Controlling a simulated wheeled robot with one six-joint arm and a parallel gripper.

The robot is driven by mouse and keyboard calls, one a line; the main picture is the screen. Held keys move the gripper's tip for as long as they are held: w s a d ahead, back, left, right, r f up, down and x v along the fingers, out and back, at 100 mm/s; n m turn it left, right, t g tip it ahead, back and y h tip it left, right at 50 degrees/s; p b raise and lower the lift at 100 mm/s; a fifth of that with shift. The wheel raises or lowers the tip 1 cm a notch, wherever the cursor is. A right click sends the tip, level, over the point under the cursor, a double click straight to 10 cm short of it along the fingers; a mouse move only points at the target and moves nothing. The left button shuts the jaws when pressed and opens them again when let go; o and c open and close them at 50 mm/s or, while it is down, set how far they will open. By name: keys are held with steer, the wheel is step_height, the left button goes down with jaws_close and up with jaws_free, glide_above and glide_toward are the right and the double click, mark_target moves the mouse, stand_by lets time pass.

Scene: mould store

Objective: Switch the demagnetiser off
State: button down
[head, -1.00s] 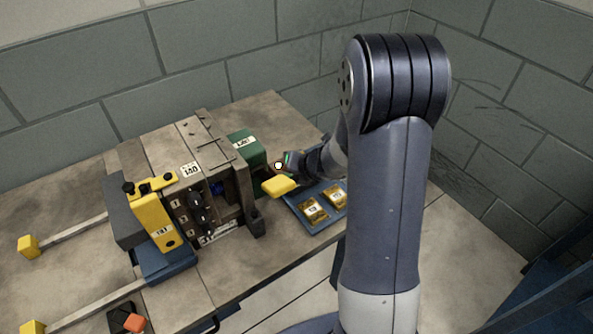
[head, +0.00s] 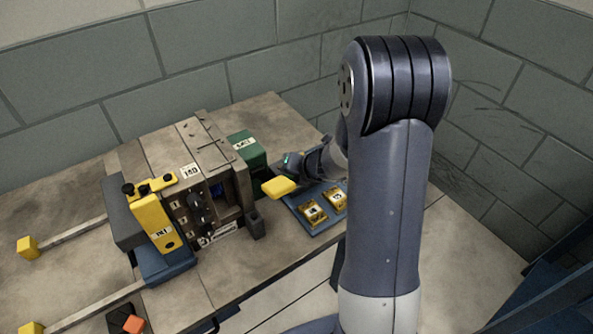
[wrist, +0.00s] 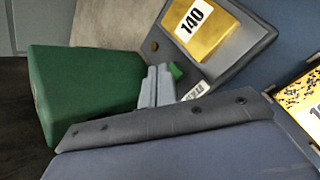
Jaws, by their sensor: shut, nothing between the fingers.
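The demagnetiser seems to be the dark green box (head: 247,152) with a white label, at the back right of the bench. Its green side (wrist: 85,95) fills the left of the wrist view. My gripper (wrist: 158,72) is shut and empty, with its grey fingers close to the green box. A small bright green part (wrist: 175,71), perhaps the switch, shows just right of the fingertips, near a white label (wrist: 196,91). Whether they touch, and the position of the switch, I cannot tell. In the head view the fingertips are hidden.
A yellow block (head: 279,186) is beside the gripper. The dark mould machine (head: 205,200) with its yellow bracket (head: 155,220) stands left. The bench front right is clear.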

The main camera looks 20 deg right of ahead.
step_height(320, 180, up, 6)
steer(key=p, duration=0.5)
stand_by(0.5)
